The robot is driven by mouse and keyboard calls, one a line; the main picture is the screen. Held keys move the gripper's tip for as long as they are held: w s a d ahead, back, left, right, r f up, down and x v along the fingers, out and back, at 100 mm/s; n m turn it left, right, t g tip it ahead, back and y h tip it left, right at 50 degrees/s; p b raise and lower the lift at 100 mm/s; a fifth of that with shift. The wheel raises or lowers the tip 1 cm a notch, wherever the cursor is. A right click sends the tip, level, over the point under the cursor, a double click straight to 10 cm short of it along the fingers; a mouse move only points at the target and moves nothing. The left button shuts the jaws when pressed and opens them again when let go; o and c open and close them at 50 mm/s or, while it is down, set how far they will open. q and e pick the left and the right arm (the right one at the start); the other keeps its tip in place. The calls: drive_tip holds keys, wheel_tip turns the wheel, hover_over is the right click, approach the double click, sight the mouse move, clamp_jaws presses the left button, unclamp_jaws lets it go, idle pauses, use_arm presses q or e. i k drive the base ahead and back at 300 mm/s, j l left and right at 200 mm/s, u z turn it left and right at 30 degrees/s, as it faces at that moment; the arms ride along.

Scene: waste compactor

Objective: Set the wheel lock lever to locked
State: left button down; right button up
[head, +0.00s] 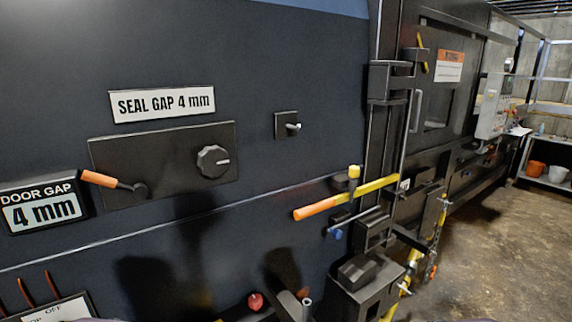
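No lever carries a readable wheel lock label, so I cannot tell which one it is. A long yellow lever with an orange grip (346,197) sticks out to the left from the black door frame, slightly lower at its grip end. A short lever with an orange handle (98,178) sits on a dark plate at the left, its handle pointing left and slightly up from its pivot. A small toggle (292,126) is on a square plate to the right of the seal gap sign. No locked marking is readable. Neither gripper is in view.
A black round knob (213,161) is on the dark plate under the "SEAL GAP 4 mm" sign (162,103). A "DOOR GAP 4 mm" display (43,206) is at the left. A black bracket (366,285) juts out at lower centre. Open concrete floor (500,255) lies to the right.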

sight(141, 191)
drive_tip(key=u, duration=1.25)
